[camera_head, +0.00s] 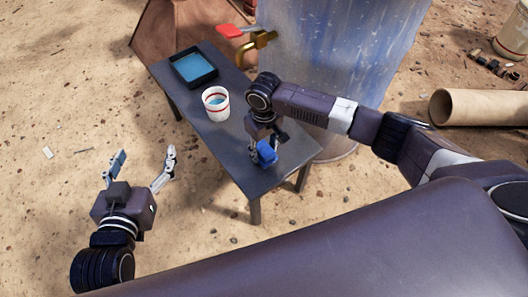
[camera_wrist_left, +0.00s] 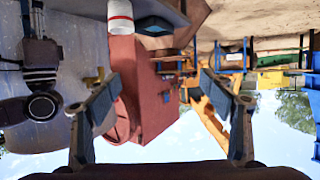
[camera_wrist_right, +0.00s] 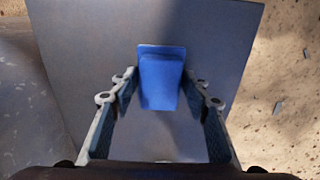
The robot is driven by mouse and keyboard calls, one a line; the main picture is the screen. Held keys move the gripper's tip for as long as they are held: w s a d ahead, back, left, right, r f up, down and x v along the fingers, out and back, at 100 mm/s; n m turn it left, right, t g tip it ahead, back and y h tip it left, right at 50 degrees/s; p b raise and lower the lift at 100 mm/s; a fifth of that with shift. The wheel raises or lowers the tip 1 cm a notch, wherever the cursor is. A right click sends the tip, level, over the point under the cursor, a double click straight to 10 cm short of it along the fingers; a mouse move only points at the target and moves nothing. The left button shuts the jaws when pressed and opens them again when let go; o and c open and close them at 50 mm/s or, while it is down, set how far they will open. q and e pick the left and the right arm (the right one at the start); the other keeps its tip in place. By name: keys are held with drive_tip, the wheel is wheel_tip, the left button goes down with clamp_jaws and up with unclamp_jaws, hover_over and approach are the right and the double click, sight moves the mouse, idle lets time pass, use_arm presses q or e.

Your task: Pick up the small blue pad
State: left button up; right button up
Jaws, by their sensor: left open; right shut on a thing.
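The small blue pad (camera_head: 267,153) is at the near end of the dark table (camera_head: 238,152). In the right wrist view the blue pad (camera_wrist_right: 161,80) sits between the fingertips. My right gripper (camera_head: 263,141) points down over the table and is shut on the pad; it also shows in the right wrist view (camera_wrist_right: 160,92). I cannot tell whether the pad touches the tabletop. My left gripper (camera_head: 146,166) is open and empty, out over the sand left of the table. Its spread fingers show in the left wrist view (camera_wrist_left: 160,105).
A white cup (camera_head: 216,104) with red bands and blue contents stands mid-table. A black tray (camera_head: 194,67) with blue contents lies at the far end. A large bluish drum (camera_head: 335,60) stands behind the table's right side. A brown tube (camera_head: 480,107) lies on the sand at right.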

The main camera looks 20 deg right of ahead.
drive_tip(key=shift+c, duration=0.7)
drive_tip(key=shift+r, duration=0.15)
drive_tip(key=shift+r, duration=0.2)
wheel_tip(320, 180, up, 5)
drive_tip(key=shift+f+p, duration=0.15)
drive_tip(key=shift+p, duration=1)
wheel_tip(320, 180, up, 6)
drive_tip(key=p, duration=0.2)
wheel_tip(320, 180, up, 7)
drive_tip(key=p, duration=0.2)
hover_over(264, 149)
use_arm(q)
drive_tip(key=s+a+f+g+y, duration=0.1)
drive_tip(key=s+a+f+g, duration=0.2)
drive_tip(key=s+f+g, duration=0.2)
drive_tip(key=s+a+f+g+y, duration=0.1)
drive_tip(key=s+a+f+g, duration=0.2)
drive_tip(key=s+f+g, duration=0.2)
drive_tip(key=shift+s+f+n+y, duration=0.35)
drive_tip(key=shift+s+f, duration=1.55)
drive_tip(key=shift+s, duration=1.4)
use_arm(e)
drive_tip(key=shift+r, duration=0.85)
